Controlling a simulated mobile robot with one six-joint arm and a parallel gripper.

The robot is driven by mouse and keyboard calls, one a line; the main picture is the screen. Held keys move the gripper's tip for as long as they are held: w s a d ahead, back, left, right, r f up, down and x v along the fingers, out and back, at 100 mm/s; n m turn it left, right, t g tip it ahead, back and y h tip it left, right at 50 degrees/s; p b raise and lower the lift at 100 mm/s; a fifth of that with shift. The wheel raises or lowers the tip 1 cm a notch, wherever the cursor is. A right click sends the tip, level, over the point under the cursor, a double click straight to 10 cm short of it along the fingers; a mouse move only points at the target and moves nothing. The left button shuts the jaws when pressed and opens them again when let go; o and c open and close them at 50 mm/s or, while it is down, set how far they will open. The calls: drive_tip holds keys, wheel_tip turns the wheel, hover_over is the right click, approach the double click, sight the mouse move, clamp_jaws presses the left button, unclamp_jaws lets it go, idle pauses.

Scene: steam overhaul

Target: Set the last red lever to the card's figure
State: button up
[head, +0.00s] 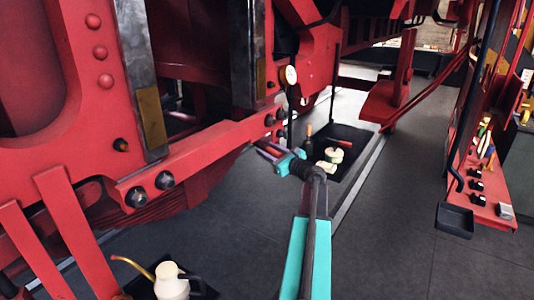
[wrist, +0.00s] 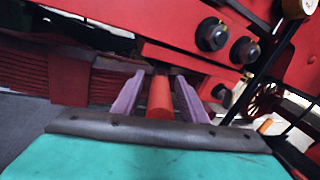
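In the wrist view a red round bar, likely the lever's handle (wrist: 160,97), points toward the camera. My gripper (wrist: 160,78) has its two mauve fingers on either side of the bar, with gaps showing on both sides. It looks open around the bar, not pressed on it. In the head view my gripper (head: 268,149) is just in front of the lower red frame beam, and the lever there is mostly hidden by it. A round white dial (head: 290,75) stands above the beam. I cannot make out a card with a legible figure.
The red engine frame (head: 210,148) with dark bolts fills the left. A black tray (head: 344,145) with a bottle and tins lies on the floor behind my gripper. A cream oil can (head: 171,282) stands front left. A red tool rack (head: 484,205) is right. Grey floor between is clear.

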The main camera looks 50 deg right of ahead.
drive_tip(key=shift+s+a+b, duration=0.25)
drive_tip(key=shift+s+b, duration=0.15)
drive_tip(key=shift+s, duration=0.45)
drive_tip(key=s+a+b, duration=0.2)
drive_tip(key=s+b, duration=0.1)
drive_tip(key=s, duration=0.9)
drive_tip(key=shift+w+a, duration=0.1)
